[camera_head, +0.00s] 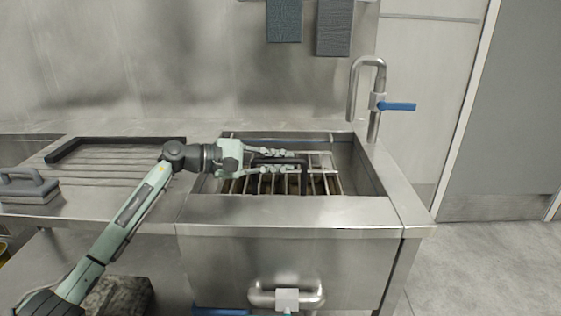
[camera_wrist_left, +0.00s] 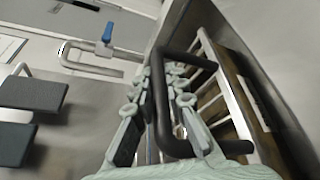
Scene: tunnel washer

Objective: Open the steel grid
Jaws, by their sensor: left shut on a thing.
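The steel grid (camera_head: 326,178) lies in the sunken basin and is made of several parallel pale bars. A black U-shaped handle (camera_head: 304,178) stands on it. My left gripper (camera_head: 288,160) reaches in from the left, with its fingers on either side of the handle, shut on it. In the left wrist view, the handle (camera_wrist_left: 161,110) passes between the fingers of my left gripper (camera_wrist_left: 165,85), with the grid bars (camera_wrist_left: 236,98) to its right. What lies beneath the grid is mostly hidden. My right gripper does not show.
The steel basin rim (camera_head: 290,210) surrounds the grid. A tap with a blue lever (camera_head: 398,106) stands at the back right. A ribbed drainboard (camera_head: 110,165) and a grey-handled tool (camera_head: 28,188) are at the left. Two dark cloths (camera_head: 284,20) hang on the back wall.

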